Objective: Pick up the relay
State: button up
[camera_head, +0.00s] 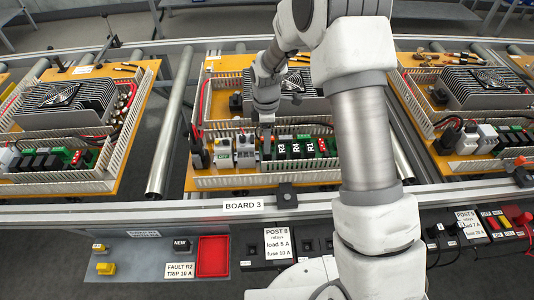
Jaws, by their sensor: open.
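Several black relays (296,149) with white R labels stand in a row in the white-walled duct of the middle board, which is marked BOARD 3. The labels are too small to read surely. My gripper (267,146) points down at the left end of this row, beside the white and grey modules. It is open, and nothing shows between its fingers. Its fingertips are small here, and I cannot tell whether they touch anything. A separate black block labelled NEW (181,244) sits on the grey front panel, next to a card reading FAULT R2, TRIP 10 A (179,269).
A red tray (213,256) lies right of the card. Yellow blocks (106,268) sit at the left. A black POST 8 unit (277,245) stands at the front. White slotted duct walls (235,182) and a finned heatsink (300,83) bound the relay row. My arm hides the right side.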

notch_tip(320, 180, down, 5)
jog(key=shift+s+d+f, duration=0.1)
jog(key=shift+s+f, duration=0.05)
jog(key=c, duration=1)
notch_tip(320, 180, up, 5)
jog(key=shift+f, duration=0.2)
jog(key=d+r, duration=0.6)
jog(key=d, duration=0.5)
jog(key=shift+w+d+r, duration=0.25)
jog(key=shift+w+d, duration=0.05)
jog(key=shift+r, duration=0.1)
jog(key=shift+r+p, duration=1.7)
jog(key=shift+r, duration=0.2)
